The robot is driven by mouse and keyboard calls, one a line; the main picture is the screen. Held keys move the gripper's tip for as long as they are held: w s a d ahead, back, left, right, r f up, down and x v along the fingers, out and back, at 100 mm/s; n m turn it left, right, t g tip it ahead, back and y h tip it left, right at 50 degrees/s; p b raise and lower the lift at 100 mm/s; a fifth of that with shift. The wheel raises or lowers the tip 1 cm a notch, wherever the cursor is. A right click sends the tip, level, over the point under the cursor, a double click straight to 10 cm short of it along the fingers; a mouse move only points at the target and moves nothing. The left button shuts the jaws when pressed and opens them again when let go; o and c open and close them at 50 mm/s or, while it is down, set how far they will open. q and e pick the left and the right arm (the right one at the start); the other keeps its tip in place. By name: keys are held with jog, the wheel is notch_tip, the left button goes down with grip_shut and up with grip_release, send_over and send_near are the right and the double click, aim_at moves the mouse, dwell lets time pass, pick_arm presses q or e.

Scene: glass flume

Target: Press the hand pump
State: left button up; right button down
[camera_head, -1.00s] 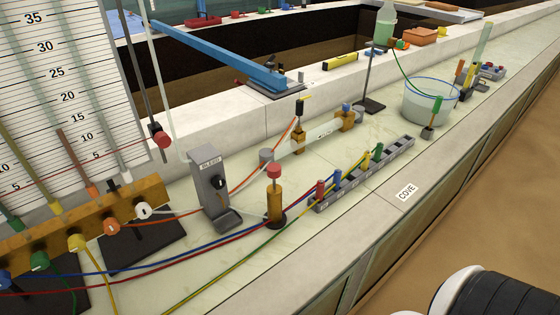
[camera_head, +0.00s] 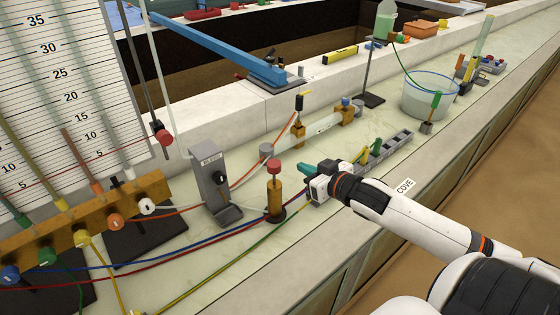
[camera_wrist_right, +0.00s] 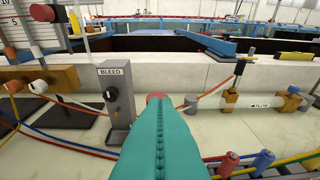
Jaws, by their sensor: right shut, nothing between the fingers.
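The hand pump (camera_head: 275,200) is an upright brass cylinder with a red knob (camera_head: 274,166) on top and a dark round foot. It stands on the pale bench, right of the grey bleed stand (camera_head: 212,185). My right gripper (camera_head: 304,169) has teal fingers, is shut and empty, and is just right of the knob in the head view, apparently apart from it. In the right wrist view the shut fingers (camera_wrist_right: 158,125) point toward the red knob (camera_wrist_right: 155,98) and hide most of the pump. My left gripper is not in view.
A grey rack (camera_head: 385,150) of coloured plugs lies partly behind my right arm. A clear tube on brass mounts (camera_head: 322,128) is behind the pump. Coloured hoses cross the bench in front. A manifold with coloured knobs (camera_head: 95,225) stands at left. A water bucket (camera_head: 428,100) is farther right.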

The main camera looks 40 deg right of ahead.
jog(key=shift+w+r+y, duration=0.25)
jog(key=shift+r+y, duration=0.05)
jog(key=shift+r, duration=0.65)
jog(key=shift+w, duration=0.1)
jog(key=p, duration=0.2)
send_over(274, 167)
jog(key=s+d, duration=0.1)
jog(key=s, duration=0.1)
notch_tip(274, 167, down, 2)
jog(key=f, duration=0.3)
jog(key=f+p, duration=0.1)
jog(key=shift+w+f, duration=0.3)
